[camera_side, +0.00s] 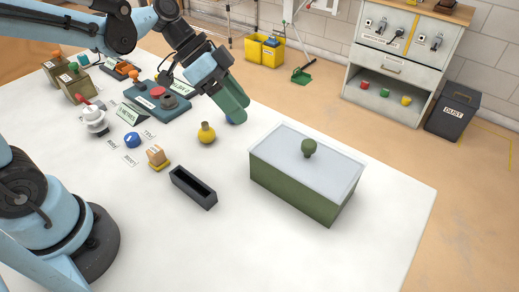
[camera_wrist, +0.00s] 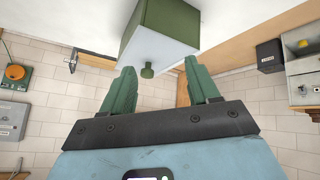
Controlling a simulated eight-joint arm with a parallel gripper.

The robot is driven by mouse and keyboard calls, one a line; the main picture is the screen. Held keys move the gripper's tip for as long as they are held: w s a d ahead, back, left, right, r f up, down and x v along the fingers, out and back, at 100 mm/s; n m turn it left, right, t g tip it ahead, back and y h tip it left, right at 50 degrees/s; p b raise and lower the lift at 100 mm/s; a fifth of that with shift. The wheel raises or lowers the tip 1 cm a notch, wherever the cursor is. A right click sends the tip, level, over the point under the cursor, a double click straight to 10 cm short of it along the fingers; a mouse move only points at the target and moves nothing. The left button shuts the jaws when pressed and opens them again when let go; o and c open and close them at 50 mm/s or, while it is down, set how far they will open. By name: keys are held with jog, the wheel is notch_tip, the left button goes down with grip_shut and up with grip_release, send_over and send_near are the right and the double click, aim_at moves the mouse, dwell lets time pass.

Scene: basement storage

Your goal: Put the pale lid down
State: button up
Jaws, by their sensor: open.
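The pale lid (camera_side: 320,165) with a dark green knob (camera_side: 309,148) lies flat on top of a green box (camera_side: 290,188) on the white table. It looks seated on the box rim. My gripper (camera_side: 240,115) is above the table, up and to the left of the box, apart from the knob. In the wrist view my gripper (camera_wrist: 160,66) is open, its two green fingers spread with nothing held. The lid (camera_wrist: 155,50) shows there beyond the fingertips, its knob (camera_wrist: 147,72) appearing between them. In the side view the fingers overlap, so their gap is hidden.
A black open tray (camera_side: 193,188) and a yellow knobbed weight (camera_side: 206,133) stand left of the box. A blue item (camera_side: 232,120) is partly hidden behind my gripper. Several other items crowd the table's back left. The table right and front of the box is clear.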

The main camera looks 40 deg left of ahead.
aim_at(307, 142)
jog(key=w+d+f+m+g+h, duration=0.1)
jog(key=d+m, duration=0.1)
jog(key=d, duration=0.1)
jog(key=w+d+f+m+g+h, duration=0.1)
jog(key=d+m+h, duration=0.1)
jog(key=d+m, duration=0.1)
jog(key=w+d+f+m+h, duration=0.1)
jog(key=w+d+m+h, duration=0.1)
jog(key=d+m, duration=0.1)
jog(key=shift+d+f+g, duration=0.15)
jog(key=shift+d+g, duration=0.25)
jog(key=shift+r+x, duration=0.2)
jog(key=shift+x, duration=2.4)
jog(key=shift+s+d, duration=0.1)
grip_shut()
jog(key=shift+r, duration=0.15)
